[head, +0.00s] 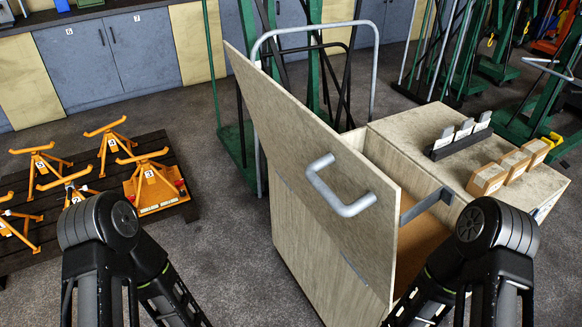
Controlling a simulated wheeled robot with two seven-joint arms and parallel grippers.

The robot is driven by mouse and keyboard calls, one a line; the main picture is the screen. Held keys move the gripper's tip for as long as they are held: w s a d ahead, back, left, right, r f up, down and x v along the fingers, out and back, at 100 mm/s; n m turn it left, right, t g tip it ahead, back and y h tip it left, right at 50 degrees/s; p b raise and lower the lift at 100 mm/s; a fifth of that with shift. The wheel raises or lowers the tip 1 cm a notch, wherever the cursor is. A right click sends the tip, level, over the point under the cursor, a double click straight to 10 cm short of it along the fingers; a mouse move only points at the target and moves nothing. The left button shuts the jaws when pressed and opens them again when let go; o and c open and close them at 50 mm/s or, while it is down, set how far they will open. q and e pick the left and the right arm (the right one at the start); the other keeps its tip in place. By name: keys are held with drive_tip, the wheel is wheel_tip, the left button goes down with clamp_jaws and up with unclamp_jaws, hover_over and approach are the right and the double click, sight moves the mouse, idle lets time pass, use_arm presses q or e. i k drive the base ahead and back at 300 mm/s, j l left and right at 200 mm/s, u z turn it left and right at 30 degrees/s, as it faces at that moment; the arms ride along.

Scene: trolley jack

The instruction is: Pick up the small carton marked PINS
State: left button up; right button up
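Three small brown cartons stand in a slanting row on the right part of the pale wooden cabinet's top (395,125): a near carton (486,180), a middle carton (514,165) and a far carton (537,151). Each has a pale label on its front, too small to read, so I cannot tell which is marked PINS. My two arms come in at the bottom left and bottom right. Both bend down out of the picture, and neither gripper shows. My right arm's elbow is in front of the cabinet, below the near carton.
A large wooden panel (300,140) with a grey handle (335,188) stands tilted up over the cabinet's open compartment (425,235). A black holder with pale cards (460,138) is behind the cartons. Orange stands (150,180) sit on a dark pallet at left.

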sight(487, 180)
drive_tip(key=z, duration=1.25)
drive_tip(key=k+l+z, duration=0.2)
drive_tip(key=k, duration=0.45)
drive_tip(key=j+z, duration=0.1)
drive_tip(key=z, duration=1.05)
drive_tip(key=i+j, duration=0.15)
drive_tip(key=i, duration=1)
drive_tip(key=i+j+u, duration=0.2)
drive_tip(key=i, duration=0.7)
drive_tip(key=i+l+u, duration=0.2)
drive_tip(key=i, duration=0.65)
drive_tip(key=i+l+u, duration=0.2)
drive_tip(key=i, duration=0.7)
drive_tip(key=i+j+u, duration=0.1)
drive_tip(key=i+u, duration=0.15)
drive_tip(key=i, duration=0.4)
drive_tip(key=i+u, duration=0.3)
drive_tip(key=i, duration=0.35)
drive_tip(key=i+l+u, duration=0.25)
drive_tip(key=i, duration=0.4)
